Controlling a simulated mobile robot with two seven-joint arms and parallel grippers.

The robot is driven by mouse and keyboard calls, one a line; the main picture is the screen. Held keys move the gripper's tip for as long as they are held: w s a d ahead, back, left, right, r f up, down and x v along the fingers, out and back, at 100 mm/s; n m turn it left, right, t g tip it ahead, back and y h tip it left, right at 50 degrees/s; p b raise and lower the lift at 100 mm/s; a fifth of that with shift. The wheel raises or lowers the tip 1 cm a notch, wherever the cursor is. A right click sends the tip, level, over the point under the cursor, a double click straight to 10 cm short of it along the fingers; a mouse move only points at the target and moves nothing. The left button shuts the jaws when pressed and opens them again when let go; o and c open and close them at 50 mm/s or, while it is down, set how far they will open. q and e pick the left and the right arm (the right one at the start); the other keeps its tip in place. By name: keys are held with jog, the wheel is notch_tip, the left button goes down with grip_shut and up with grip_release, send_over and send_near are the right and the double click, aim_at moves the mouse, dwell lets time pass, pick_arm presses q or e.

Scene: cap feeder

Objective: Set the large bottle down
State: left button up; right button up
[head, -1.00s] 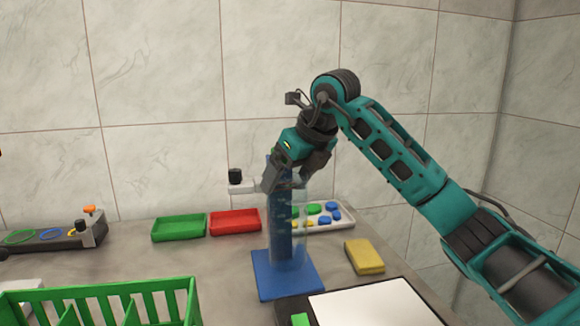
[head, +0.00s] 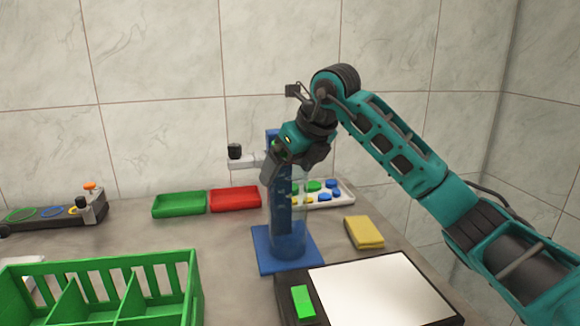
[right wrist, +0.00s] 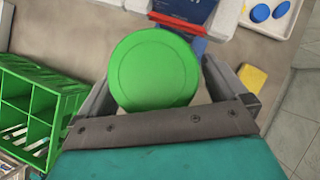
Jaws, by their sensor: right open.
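The large bottle (head: 288,225) is clear and bluish and stands upright, its foot appearing to rest on the blue base plate (head: 262,263). My right gripper (head: 290,172) is around the bottle's upper part and hides its top in the head view. In the right wrist view a green round cap (right wrist: 155,70) lies between the spread fingers of my right gripper (right wrist: 165,95). The fingers are open; I cannot tell whether one touches the bottle. My left gripper is not in view.
A blue post with a grey arm (head: 245,162) stands behind the bottle. Green (head: 180,204) and red (head: 235,199) trays lie left, a cap tray (head: 345,197) and yellow sponge (head: 364,232) right. A green crate (head: 100,262) and white-topped pad (head: 385,290) are in front.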

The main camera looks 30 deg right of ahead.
jog(key=p+v, duration=0.1)
jog(key=v, duration=1.1)
jog(key=shift+p, duration=0.4)
jog(key=shift+r, duration=0.1)
